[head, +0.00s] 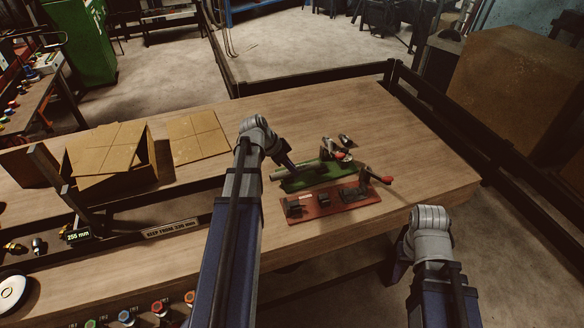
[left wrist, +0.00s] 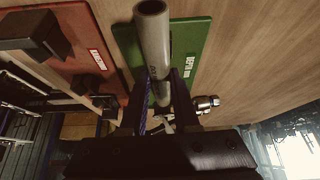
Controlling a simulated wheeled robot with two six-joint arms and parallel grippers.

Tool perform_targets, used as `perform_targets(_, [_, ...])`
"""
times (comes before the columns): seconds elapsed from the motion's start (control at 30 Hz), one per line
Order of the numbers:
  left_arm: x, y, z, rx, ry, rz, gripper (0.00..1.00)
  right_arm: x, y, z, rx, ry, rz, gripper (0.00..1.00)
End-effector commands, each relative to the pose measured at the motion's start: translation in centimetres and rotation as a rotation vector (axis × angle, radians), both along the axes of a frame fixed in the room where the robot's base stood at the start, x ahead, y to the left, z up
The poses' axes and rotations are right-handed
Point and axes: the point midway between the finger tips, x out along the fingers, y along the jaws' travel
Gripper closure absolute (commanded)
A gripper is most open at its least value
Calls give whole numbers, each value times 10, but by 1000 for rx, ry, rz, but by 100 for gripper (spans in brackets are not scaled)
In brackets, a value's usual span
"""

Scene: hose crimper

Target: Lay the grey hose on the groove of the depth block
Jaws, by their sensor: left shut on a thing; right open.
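The grey hose (head: 278,175) sticks out to the left over the green depth block (head: 318,179). My left gripper (head: 292,168) is shut on the hose, above the block's left part. In the left wrist view the hose (left wrist: 153,40) runs between the two fingers (left wrist: 160,100), its open end towards the camera. The green base of the block (left wrist: 192,45) lies beneath it. The groove is hidden by the hose and fingers, and I cannot tell whether the hose touches it. My right arm shows at the lower right of the head view, but its gripper is not visible.
A red base (head: 325,207) with dark blocks lies just in front of the green one. Metal fittings (head: 345,141) and a red-tipped handle (head: 386,180) are close by. An open cardboard box (head: 110,160) stands at the left. The table's far right is clear.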

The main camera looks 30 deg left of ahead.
Motion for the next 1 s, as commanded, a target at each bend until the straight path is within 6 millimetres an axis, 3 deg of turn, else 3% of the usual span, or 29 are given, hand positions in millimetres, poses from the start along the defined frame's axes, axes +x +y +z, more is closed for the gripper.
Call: perform_targets(1.0, [0, 0, -6, 0, 0, 0, 100, 0, 0, -6, 0, 0, 0, 50])
